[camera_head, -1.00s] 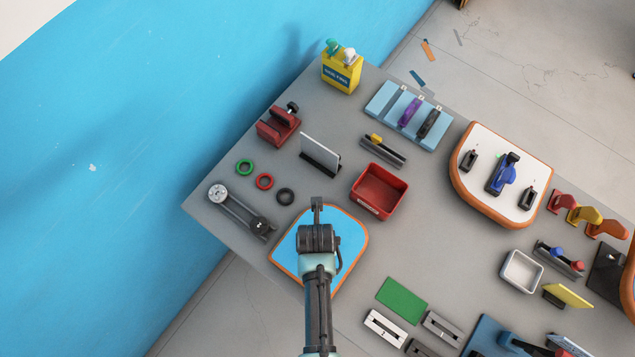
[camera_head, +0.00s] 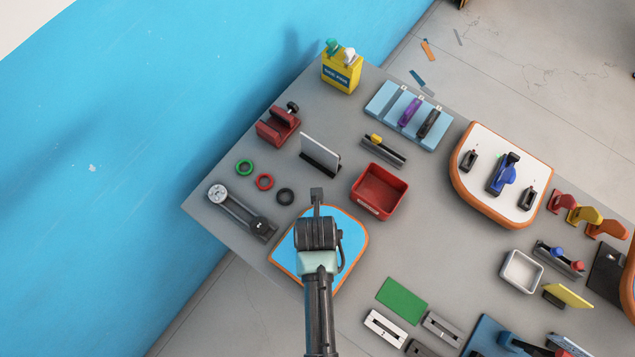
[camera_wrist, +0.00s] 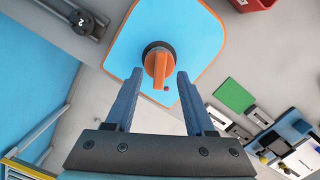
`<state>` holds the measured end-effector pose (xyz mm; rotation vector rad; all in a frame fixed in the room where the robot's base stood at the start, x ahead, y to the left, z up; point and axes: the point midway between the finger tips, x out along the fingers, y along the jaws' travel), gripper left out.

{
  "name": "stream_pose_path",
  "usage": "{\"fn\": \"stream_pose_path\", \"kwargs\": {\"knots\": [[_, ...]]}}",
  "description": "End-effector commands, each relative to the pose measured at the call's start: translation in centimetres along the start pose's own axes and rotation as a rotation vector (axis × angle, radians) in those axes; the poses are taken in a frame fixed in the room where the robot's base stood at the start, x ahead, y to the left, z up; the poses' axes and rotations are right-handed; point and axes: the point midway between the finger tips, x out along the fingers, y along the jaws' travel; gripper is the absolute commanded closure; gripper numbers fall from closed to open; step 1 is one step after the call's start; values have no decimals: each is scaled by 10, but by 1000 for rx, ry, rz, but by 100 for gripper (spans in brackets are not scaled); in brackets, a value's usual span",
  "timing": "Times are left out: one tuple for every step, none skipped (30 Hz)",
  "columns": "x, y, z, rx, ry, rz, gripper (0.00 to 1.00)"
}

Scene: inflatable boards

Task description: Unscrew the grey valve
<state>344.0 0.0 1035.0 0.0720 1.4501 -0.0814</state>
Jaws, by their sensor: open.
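A valve with an orange bar handle (camera_wrist: 159,66) and a dark grey round base (camera_wrist: 147,50) sits on a blue board with an orange rim (camera_wrist: 190,25). No all-grey valve shows on this board. My gripper (camera_wrist: 159,75) is open and empty, its two blue-grey fingers apart on either side of the handle's near end. I cannot tell whether the fingertips reach down to the handle's height. In the head view, my arm is over the blue board (camera_head: 350,232) and hides the valve and the fingers.
A red bin (camera_head: 380,190) stands right of the board. Black (camera_head: 285,196), red (camera_head: 265,181) and green (camera_head: 244,167) rings lie beyond it. A dark two-knob bar (camera_head: 240,213) lies left. A green plate (camera_head: 402,294) lies at the near right. A white board (camera_head: 480,150) stands farther right.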

Motion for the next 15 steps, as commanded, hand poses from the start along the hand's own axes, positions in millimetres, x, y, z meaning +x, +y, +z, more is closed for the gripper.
{"fn": "stream_pose_path", "kwargs": {"knots": [[0, 0, 0, 0, 0, 0, 46], [0, 0, 0, 0, 0, 0, 46], [0, 0, 0, 1, 0, 0, 46], [0, 0, 0, 6, 0, -1, 46], [0, 0, 0, 18, 0, -2, 46], [0, 0, 0, 41, 0, -6, 46], [0, 0, 0, 67, 0, -9, 46], [0, 0, 0, 98, -1, -12, 46], [0, 0, 0, 144, -1, -17, 46], [0, 1, 0, 179, -1, -21, 46], [0, 0, 1, 211, -1, -25, 46], [0, 0, 1, 251, -1, -31, 46], [0, 0, 1, 278, -1, -34, 46], [0, 0, 1, 300, -1, -37, 46], [0, 0, 1, 324, -1, -39, 46]]}}
